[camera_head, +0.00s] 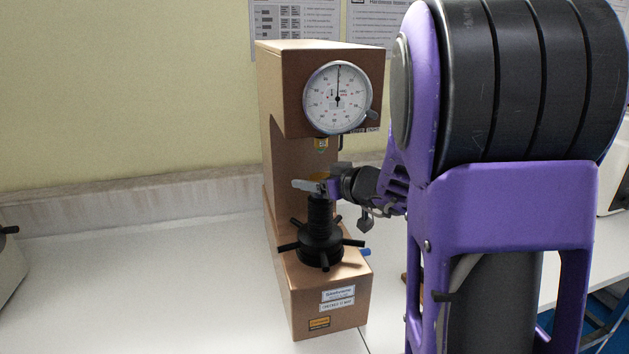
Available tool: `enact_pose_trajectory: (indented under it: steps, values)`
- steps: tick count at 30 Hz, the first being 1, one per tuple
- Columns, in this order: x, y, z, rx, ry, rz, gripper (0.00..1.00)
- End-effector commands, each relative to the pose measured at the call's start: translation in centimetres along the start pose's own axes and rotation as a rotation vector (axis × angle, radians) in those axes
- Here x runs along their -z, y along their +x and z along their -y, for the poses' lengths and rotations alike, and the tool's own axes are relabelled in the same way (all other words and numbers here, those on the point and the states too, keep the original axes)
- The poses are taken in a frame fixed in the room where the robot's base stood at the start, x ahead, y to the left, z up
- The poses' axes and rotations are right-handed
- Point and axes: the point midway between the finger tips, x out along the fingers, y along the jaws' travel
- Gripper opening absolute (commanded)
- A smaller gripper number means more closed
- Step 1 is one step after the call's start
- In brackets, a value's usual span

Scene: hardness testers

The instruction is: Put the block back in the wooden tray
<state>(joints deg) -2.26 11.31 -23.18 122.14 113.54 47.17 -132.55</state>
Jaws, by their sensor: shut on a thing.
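My gripper (313,186) reaches in from the right at the hardness tester (280,150), just above its black screw spindle (320,215) and below the indenter (321,145). It is shut on the block, which is mostly hidden by the fingers; a small brass-yellow patch (320,177) beside them may be part of it. I cannot tell whether the block touches the top of the spindle. The wooden tray is not clearly in view; a small brown edge (404,281) beside my arm may belong to it.
The tester has a round dial (338,97) and a black handwheel (319,249) with several spokes. The white bench (150,290) is clear to its left. Part of another machine (8,262) stands at the far left edge. My arm hides much of the right side.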

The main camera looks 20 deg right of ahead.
Motion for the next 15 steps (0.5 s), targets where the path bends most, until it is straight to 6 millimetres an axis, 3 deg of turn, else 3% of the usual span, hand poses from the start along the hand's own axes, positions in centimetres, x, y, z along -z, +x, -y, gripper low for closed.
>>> enact_pose_trajectory:
  steps: [7, 8, 12, 15]
  values:
    - [-0.29, 0.11, -0.04, 0.0, -0.001, -0.002, 0.0]
    - [-0.32, 0.1, -0.03, 0.0, 0.0, 0.0, 0.71]
    - [-0.23, 0.08, -0.03, 0.0, 0.0, 0.0, 0.96]
    - [-0.23, 0.08, -0.03, 0.0, 0.0, 0.0, 0.99]
